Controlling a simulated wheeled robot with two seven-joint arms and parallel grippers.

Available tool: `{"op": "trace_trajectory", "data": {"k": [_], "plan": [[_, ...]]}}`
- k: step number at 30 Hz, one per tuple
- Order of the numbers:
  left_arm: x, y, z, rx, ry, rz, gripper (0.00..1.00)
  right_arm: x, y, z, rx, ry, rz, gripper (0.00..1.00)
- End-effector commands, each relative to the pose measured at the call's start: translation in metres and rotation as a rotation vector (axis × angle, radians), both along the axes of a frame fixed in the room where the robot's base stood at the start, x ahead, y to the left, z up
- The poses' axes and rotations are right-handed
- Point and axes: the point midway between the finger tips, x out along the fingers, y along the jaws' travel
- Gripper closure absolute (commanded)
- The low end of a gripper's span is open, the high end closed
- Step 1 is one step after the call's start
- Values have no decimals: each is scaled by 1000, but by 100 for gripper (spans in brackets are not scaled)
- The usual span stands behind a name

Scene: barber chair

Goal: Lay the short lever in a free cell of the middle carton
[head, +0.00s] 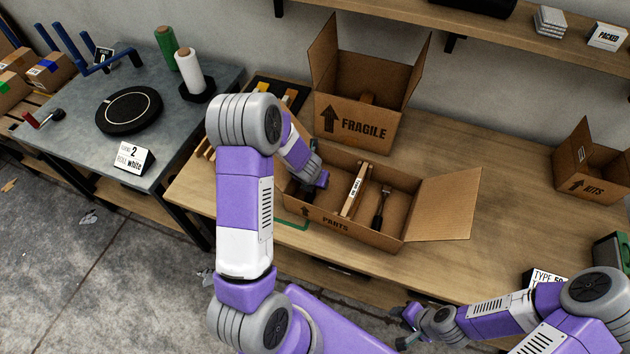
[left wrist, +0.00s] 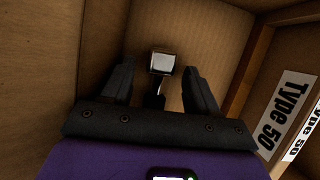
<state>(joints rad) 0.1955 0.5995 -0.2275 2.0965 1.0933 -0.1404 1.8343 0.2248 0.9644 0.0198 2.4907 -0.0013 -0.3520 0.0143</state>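The middle carton, marked PARTS (head: 345,228), stands open on the wooden bench. A labelled divider (head: 355,190) splits it. My left gripper (head: 318,180) reaches down into its left cell. In the left wrist view its two fingers (left wrist: 160,88) are spread. A short lever with a bright, blocky metal head (left wrist: 161,63) and dark handle lies between them on the cardboard floor, with gaps on both sides. Another lever, with a dark handle (head: 379,207), lies in the right cell. My right gripper (head: 404,327) is empty, low in front of the bench, with its fingers apart.
The FRAGILE carton (head: 358,125) stands behind, flaps up. The carton's open right flap (head: 450,205) juts over the bench. A KITS carton (head: 592,185) is at far right. The left table holds a black disc (head: 128,108) and spools. Bench space right of the flap is clear.

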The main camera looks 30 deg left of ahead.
Motion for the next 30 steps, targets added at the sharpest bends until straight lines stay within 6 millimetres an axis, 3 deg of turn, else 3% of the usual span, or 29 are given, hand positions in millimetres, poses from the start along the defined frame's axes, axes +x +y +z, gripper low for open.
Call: {"op": "trace_trajectory", "data": {"k": [11,21,30], "plan": [[-1,0,7,0,-1,0,41,0,0,6,0,0,0,60],[-26,-7,77,0,-3,0,41,0,0,46,0,0,0,60],[-42,-11,111,1,-1,-1,41,0,0,67,0,0,0,60]]}}
